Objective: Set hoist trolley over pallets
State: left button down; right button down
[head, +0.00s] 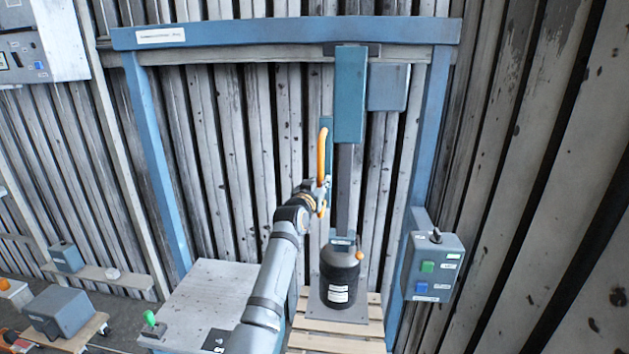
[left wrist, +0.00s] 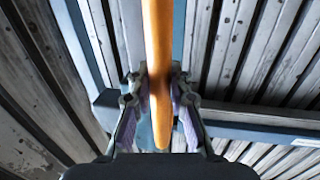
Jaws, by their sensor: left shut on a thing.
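The hoist trolley (head: 350,95) is a blue-green box hanging from the blue overhead beam (head: 240,37), near its right end. A dark mast runs down from it to a black cylinder (head: 340,280) with white labels. An orange handle (head: 322,155) stands upright on a blue plate at the trolley's left. My left gripper (head: 322,190) is shut on the lower part of this handle; the left wrist view shows the orange bar (left wrist: 158,70) between its two fingers (left wrist: 160,105). The wooden pallet (head: 335,338) lies below the cylinder. My right gripper is not in view.
A control box (head: 432,268) with green and blue buttons is on the right post of the frame. A grey table (head: 205,295) stands left of the pallet. A grey box (head: 60,312) sits on a low cart at the lower left.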

pick_arm(q)
jog(key=shift+d+f, duration=0.3)
jog(key=shift+d, duration=0.3)
jog(key=c, duration=1.6)
grip_release()
jog(key=o, duration=0.4)
jog(key=shift+s+d+r, duration=0.15)
jog(key=shift+d+r, duration=0.1)
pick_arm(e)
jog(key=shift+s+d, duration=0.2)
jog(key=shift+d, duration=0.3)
pick_arm(q)
jog(key=shift+a, duration=0.1)
